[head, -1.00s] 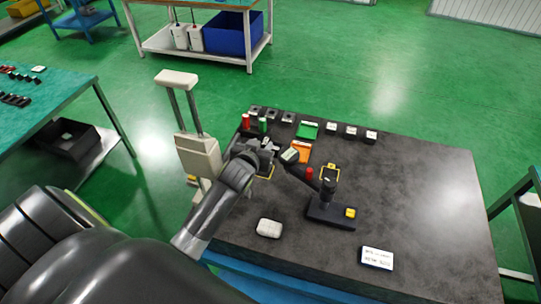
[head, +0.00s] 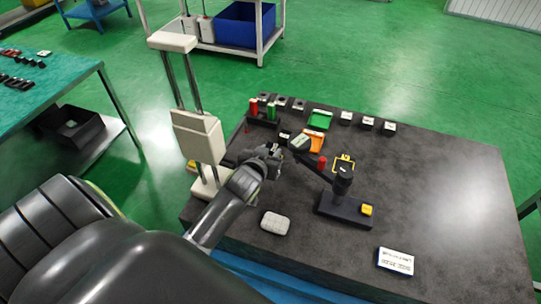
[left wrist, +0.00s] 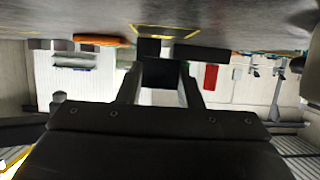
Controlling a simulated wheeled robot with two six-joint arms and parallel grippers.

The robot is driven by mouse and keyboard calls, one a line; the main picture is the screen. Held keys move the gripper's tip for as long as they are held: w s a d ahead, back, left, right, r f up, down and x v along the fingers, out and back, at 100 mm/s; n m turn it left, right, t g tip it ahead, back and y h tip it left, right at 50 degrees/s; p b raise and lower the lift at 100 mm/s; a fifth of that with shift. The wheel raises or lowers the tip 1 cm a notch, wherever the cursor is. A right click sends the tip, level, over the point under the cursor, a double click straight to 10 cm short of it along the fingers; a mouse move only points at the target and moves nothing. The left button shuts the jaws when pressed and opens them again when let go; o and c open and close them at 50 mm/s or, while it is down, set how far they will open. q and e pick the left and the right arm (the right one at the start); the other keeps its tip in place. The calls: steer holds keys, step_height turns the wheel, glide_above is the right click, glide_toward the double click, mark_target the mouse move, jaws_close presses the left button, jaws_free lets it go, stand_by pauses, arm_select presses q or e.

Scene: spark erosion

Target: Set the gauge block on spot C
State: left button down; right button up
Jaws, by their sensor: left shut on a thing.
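My left gripper (head: 273,156) is over the left part of the dark table, beside the black stand's arm. In the left wrist view the gripper (left wrist: 160,80) is shut on a small dark block (left wrist: 160,72), taken to be the gauge block. A yellow outlined spot (left wrist: 172,29) lies on the table surface just beyond the block in that view. I cannot tell if the block touches the table. Another yellow outlined spot (head: 344,161) is behind the black stand. No spot letter is readable. My right gripper is not in view.
The black stand (head: 347,209) with its slanted arm is close right of my gripper. The table's right side is clear.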

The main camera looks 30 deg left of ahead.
arm_select(q)
steer(key=shift+r, duration=0.15)
steer(key=shift+s+f, duration=0.1)
steer(key=shift+f, duration=0.35)
steer(key=shift+s+d+f, duration=0.1)
steer(key=shift+s+f, duration=0.05)
steer(key=c, duration=1)
jaws_free()
steer(key=shift+s+f+b, duration=0.1)
steer(key=shift+f+b, duration=0.2)
steer(key=shift+r+p, duration=0.45)
steer(key=shift+r, duration=0.3)
steer(key=shift+s+f+b, duration=0.15)
steer(key=shift+s+b, duration=0.05)
steer(key=shift+b, duration=0.1)
steer(key=v, duration=0.3)
steer(key=b+v, duration=0.1)
steer(key=v, duration=0.7)
steer(key=shift+d+r, duration=0.1)
steer(key=shift+r, duration=0.35)
